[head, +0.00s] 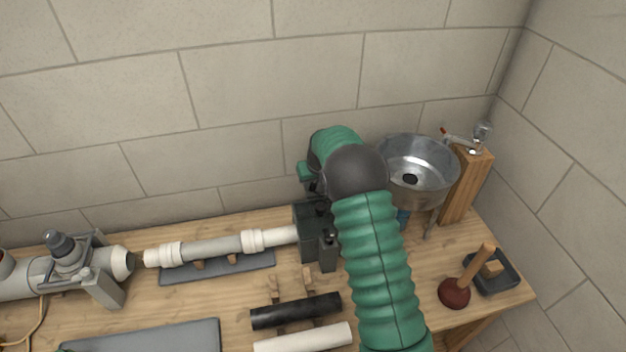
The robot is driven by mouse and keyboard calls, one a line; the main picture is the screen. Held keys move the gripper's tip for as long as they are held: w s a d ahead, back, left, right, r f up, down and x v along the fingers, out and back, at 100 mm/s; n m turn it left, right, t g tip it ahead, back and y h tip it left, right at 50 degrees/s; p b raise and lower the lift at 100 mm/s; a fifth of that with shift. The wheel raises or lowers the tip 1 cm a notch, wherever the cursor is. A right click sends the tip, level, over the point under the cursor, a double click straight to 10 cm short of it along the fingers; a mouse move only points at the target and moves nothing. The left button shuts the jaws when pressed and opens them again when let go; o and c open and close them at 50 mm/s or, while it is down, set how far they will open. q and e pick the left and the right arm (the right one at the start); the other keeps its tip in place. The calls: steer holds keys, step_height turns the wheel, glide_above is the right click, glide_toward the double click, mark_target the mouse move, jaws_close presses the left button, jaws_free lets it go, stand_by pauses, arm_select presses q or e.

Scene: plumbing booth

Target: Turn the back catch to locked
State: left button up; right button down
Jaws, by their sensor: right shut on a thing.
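A grey fitting (68,262) with a dark-capped knob on top sits at the left of the bench. It has a pale grey block on its front side (102,288) and a slim grey part on its back side (98,239), which may be the back catch; I cannot tell its setting. A grey pipe with white collars (213,248) lies to the right of the fitting, with a gap between its left end and the fitting's mouth. My right gripper (313,240) is shut on the pipe's white right end. My left gripper is out of view.
A metal basin (414,168) stands at the back right beside a wooden post (466,184) with a tap. A plunger (458,290) and dark tray (503,274) are at right. Black (296,311) and white (303,338) tubes and a grey plate (145,338) lie in front.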

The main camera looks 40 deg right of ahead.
steer(key=m+p, duration=0.1)
steer(key=m, duration=0.1)
steer(key=shift+a+r+m+g+h+p, duration=0.1)
steer(key=shift+r+m+g+h+p, duration=0.1)
steer(key=shift+m+g+h+p, duration=0.2)
steer(key=m+p, duration=0.1)
steer(key=m, duration=0.1)
steer(key=shift+w+m+g+h, duration=0.1)
steer(key=shift+m+g+h, duration=0.3)
steer(key=m+p, duration=0.1)
steer(key=m, duration=0.1)
steer(key=shift+f+m+g+h, duration=0.15)
steer(key=shift+m+g+h, duration=0.15)
steer(key=shift+m+g, duration=0.1)
steer(key=shift+f+m+g, duration=0.1)
steer(key=shift+m+g, duration=0.2)
steer(key=shift+m, duration=0.5)
steer(key=shift+a, duration=0.1)
steer(key=shift+f, duration=0.1)
steer(key=c, duration=1.2)
jaws_free()
steer(key=shift+a, duration=0.1)
steer(key=shift+o, duration=0.3)
steer(key=shift+w, duration=0.1)
steer(key=shift+a, duration=0.1)
